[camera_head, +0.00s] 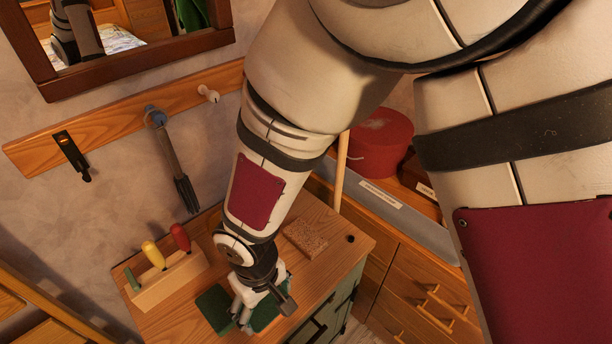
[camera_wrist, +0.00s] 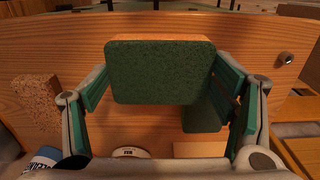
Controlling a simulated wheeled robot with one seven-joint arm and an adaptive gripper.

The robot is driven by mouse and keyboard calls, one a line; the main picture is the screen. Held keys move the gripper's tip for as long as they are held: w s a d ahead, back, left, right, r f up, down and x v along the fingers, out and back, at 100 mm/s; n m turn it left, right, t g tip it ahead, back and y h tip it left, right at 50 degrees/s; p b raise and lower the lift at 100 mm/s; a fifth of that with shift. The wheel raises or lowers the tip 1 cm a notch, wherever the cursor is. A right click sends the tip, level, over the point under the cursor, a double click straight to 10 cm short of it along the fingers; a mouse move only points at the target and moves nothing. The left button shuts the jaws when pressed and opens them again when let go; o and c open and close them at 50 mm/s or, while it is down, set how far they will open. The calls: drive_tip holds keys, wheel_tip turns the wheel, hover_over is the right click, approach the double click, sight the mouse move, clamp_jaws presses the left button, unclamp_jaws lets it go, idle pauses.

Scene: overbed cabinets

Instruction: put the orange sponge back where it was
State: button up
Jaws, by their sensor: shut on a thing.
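The orange sponge (camera_wrist: 160,39) has a dark green face turned to the wrist camera and an orange edge. My gripper (camera_head: 247,318) is shut on it, with one finger on each side in the wrist view (camera_wrist: 161,75). In the head view its orange edge (camera_head: 268,321) shows just right of the fingers, low over the wooden cabinet top (camera_head: 325,262). I cannot tell whether it touches the top. A second green piece (camera_head: 212,311) lies left of my gripper; in the wrist view a green block (camera_wrist: 204,117) shows partly behind the held sponge.
A speckled brown block (camera_head: 305,238) lies toward the right back of the top, near a small round hole (camera_head: 350,239). A wooden holder (camera_head: 170,280) with green, yellow and red handles stands left. A grey tool (camera_head: 175,160) hangs from the wall rail (camera_head: 110,122).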

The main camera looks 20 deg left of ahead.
drive_tip(key=w+a+b, duration=0.1)
drive_tip(key=w, duration=0.1)
drive_tip(key=w+a+b, duration=0.1)
drive_tip(key=w, duration=0.1)
drive_tip(key=w+a+f, duration=0.1)
drive_tip(key=w, duration=0.2)
drive_tip(key=shift+a+b, duration=0.25)
drive_tip(key=shift+b, duration=0.15)
drive_tip(key=shift+w+a, duration=0.4)
drive_tip(key=shift+w, duration=0.2)
drive_tip(key=f+b, duration=0.1)
drive_tip(key=w+f+b, duration=0.1)
drive_tip(key=f+b, duration=0.1)
drive_tip(key=shift+a+f, duration=0.2)
drive_tip(key=shift+f, duration=0.05)
drive_tip(key=shift+s, duration=0.15)
drive_tip(key=o, duration=1.1)
wheel_tip(320, 180, up, 12)
drive_tip(key=shift+r, duration=0.1)
